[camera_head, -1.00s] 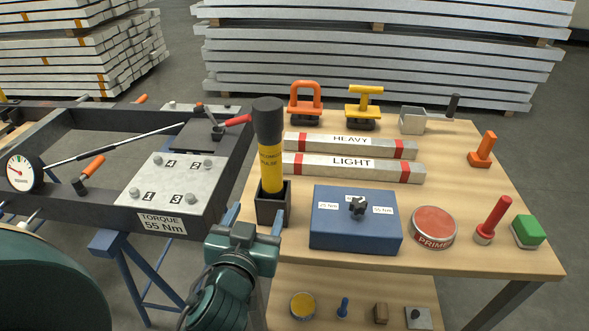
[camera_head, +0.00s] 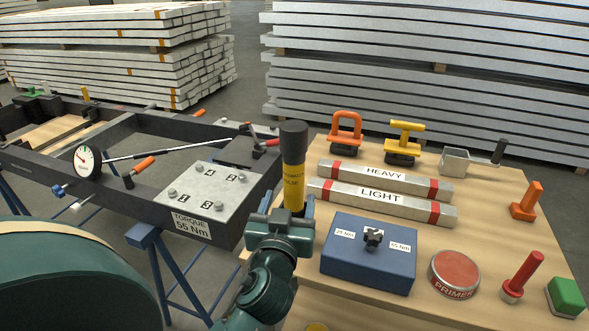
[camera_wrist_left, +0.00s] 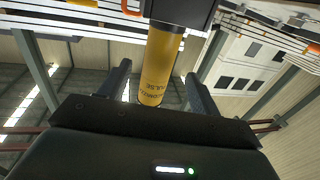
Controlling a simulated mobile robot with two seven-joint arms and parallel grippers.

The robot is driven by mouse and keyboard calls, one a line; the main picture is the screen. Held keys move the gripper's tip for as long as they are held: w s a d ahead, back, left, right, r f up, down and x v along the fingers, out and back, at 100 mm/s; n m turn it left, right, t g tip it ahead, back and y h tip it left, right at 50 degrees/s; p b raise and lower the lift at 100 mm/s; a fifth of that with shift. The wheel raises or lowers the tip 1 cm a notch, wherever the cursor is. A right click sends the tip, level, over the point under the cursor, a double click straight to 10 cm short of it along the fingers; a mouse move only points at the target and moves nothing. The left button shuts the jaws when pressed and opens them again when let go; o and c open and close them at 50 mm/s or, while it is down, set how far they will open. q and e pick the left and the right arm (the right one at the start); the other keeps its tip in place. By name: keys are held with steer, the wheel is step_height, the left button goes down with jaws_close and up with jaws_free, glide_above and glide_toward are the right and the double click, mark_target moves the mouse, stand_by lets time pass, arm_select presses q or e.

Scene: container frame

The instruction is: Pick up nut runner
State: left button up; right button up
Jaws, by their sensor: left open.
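The nut runner (camera_head: 293,180) stands upright near the left edge of the wooden table, with a yellow body and a dark grey head on top. Its lower end is hidden behind my left gripper (camera_head: 288,205). In the head view the gripper's two fingers reach up on either side of the yellow body. In the left wrist view the yellow body (camera_wrist_left: 160,68) shows between the open fingers of the left gripper (camera_wrist_left: 157,88), with a gap on each side. My right gripper is not in view.
A blue box (camera_head: 368,254) with a black knob sits right of the gripper. HEAVY and LIGHT bars (camera_head: 384,197) lie behind it. A dark frame with a torque plate (camera_head: 207,190) stands to the left. A primer tin (camera_head: 455,272) and a red-handled tool (camera_head: 522,277) are at right.

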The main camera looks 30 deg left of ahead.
mark_target(295, 181)
arm_select(q)
steer(key=shift+x, duration=0.85)
steer(key=shift+p+x, duration=0.7)
steer(key=shift+x, duration=1.9)
steer(key=shift+d, duration=0.1)
steer(key=shift+c, duration=0.5)
jaws_close()
steer(key=shift+r, duration=0.25)
